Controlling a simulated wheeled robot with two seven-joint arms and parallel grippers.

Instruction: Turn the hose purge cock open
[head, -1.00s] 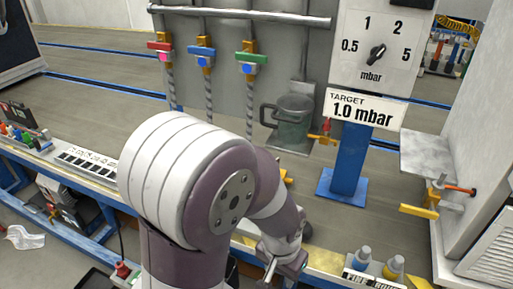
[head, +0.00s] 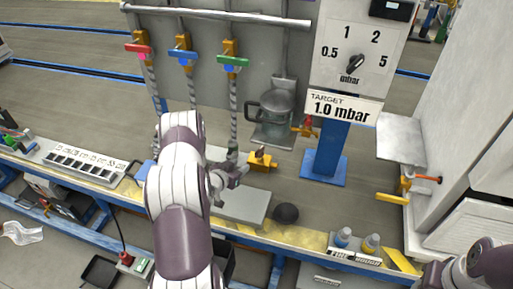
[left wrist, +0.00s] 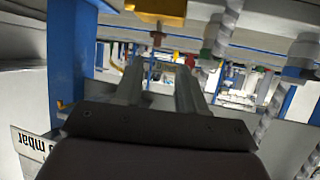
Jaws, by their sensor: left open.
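A yellow fitting with a small upright stem (head: 262,160) sits on the bench; it also shows at the top of the left wrist view (left wrist: 158,10). Three valves with red (head: 138,48), blue (head: 183,57) and green (head: 232,61) handles sit on hoses along the back panel. I cannot tell for sure which one is the hose purge cock. My left gripper (head: 241,167) is open and empty, just left of the yellow fitting, apart from it as far as I can see. Its two fingers (left wrist: 160,82) show spread in the left wrist view.
A lidded pot (head: 270,108) stands behind the fitting, with a red-handled cock (head: 306,127) beside it. The dial panel (head: 357,55) stands on a blue post (head: 329,150). A dark round object (head: 285,213) and two small bottles (head: 357,241) are along the front edge.

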